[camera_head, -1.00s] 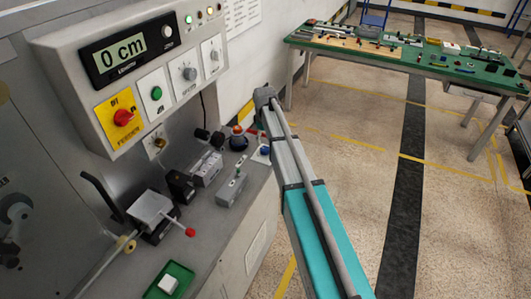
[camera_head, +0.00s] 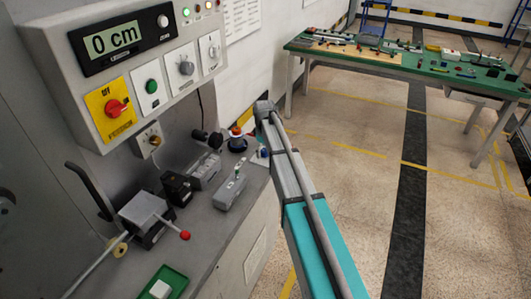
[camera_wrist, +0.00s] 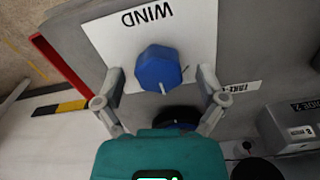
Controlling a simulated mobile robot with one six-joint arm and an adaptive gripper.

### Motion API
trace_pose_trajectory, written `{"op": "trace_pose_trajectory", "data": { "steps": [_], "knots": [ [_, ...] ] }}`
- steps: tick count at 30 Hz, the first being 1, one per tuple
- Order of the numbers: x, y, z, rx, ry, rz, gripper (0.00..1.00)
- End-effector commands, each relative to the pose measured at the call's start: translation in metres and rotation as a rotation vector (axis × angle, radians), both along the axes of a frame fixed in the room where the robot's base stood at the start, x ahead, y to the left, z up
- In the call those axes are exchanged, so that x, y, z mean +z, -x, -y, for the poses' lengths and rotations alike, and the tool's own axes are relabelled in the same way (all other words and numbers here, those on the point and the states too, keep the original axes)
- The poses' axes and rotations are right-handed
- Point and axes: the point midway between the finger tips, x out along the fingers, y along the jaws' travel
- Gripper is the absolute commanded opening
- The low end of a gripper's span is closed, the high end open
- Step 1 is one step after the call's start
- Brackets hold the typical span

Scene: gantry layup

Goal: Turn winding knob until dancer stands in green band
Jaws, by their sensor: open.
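The winding knob (camera_wrist: 158,70) is blue and faceted, with a white pointer line, and sits on a white plate marked WIND (camera_wrist: 198,30) in the wrist view. My gripper (camera_wrist: 160,82) is open, with one finger on each side of the knob. Gaps show between the fingers and the knob, so it is not gripped. The pointer line is toward the gripper body. I cannot make out the dancer or its green band in either view. In the head view the gripper is not visible.
Below, the bench holds a red-tipped lever (camera_head: 185,235) and a green tray (camera_head: 180,280). A green-topped table (camera_head: 400,66) stands beyond open floor.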

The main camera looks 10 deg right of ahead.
Motion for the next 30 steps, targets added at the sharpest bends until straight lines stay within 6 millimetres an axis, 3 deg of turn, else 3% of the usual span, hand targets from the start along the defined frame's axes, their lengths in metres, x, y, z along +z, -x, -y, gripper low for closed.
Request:
{"op": "trace_pose_trajectory", "data": {
  "steps": [8, 21, 22, 30],
  "knots": [
    [0.0000, 0.0000, -0.0003, 0.000, 0.000, 0.000, 0.90],
    [-0.0001, 0.0003, -0.0007, 0.001, -0.001, -0.001, 0.10],
    [-0.0001, 0.0003, 0.0083, -0.002, -0.001, -0.001, 0.08],
    [-0.0001, 0.0005, 0.0001, -0.020, 0.002, -0.001, 0.08]
  ]
}}
